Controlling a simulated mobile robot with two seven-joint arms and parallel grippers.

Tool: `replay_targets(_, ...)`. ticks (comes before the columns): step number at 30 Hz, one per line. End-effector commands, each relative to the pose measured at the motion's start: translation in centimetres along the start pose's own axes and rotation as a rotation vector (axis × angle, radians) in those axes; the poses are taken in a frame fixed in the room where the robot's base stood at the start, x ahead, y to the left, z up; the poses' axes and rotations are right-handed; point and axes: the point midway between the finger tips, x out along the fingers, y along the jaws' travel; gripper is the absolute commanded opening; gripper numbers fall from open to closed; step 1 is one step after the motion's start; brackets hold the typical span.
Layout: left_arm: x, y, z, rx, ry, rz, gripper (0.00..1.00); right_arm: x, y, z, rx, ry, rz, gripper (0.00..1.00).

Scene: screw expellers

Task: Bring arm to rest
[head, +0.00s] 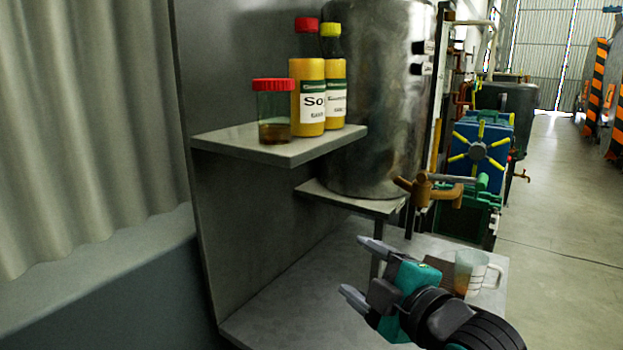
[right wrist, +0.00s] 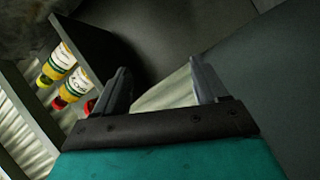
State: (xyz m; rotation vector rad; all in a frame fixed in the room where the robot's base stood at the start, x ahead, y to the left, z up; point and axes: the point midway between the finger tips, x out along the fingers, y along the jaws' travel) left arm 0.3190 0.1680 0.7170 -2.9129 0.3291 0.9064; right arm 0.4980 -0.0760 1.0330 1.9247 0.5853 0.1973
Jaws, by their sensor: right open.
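My right gripper (head: 358,268) comes in from the lower right in the head view. Its two fingers are apart with nothing between them. It is over the lower metal surface, below and to the right of the wall shelf. In the right wrist view the open fingers (right wrist: 160,85) also show empty. My left gripper is not in either view.
A shelf (head: 285,154) holds a red-capped jar (head: 273,112) and two yellow-labelled bottles (head: 308,97) (head: 335,90). A steel tank (head: 378,120) with a brass tap (head: 430,189) stands behind. A mug (head: 470,270) sits beside my right gripper. The floor at right is open.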

Motion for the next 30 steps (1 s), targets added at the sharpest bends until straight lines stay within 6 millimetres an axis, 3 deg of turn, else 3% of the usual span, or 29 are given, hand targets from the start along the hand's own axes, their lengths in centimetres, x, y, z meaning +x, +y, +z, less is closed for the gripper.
replay_targets(1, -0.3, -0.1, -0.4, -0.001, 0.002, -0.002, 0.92, -0.3, -2.6, 1.8, 0.126, -0.044, -0.024, 0.72)
replay_targets(5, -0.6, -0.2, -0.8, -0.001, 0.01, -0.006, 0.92, -1.9, -8.7, 5.9, 0.422, -0.156, -0.045, 0.72)
replay_targets(8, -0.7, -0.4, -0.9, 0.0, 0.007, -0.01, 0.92, -4.2, -14.0, 8.7, 0.635, -0.256, -0.054, 0.72)
replay_targets(12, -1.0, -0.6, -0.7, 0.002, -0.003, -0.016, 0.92, -8.8, -20.9, 11.6, 0.891, -0.397, -0.049, 0.72)
replay_targets(15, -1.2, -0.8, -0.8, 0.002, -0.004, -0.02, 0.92, -12.1, -24.9, 12.8, 1.027, -0.483, -0.039, 0.72)
replay_targets(18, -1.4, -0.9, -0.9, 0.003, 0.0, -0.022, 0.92, -14.8, -27.6, 13.4, 1.119, -0.546, -0.028, 0.72)
replay_targets(21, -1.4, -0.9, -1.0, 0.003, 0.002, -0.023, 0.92, -16.4, -29.0, 13.7, 1.17, -0.581, -0.019, 0.72)
replay_targets(30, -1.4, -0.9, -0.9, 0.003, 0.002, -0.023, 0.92, -16.9, -29.4, 13.7, 1.186, -0.59, -0.014, 0.72)
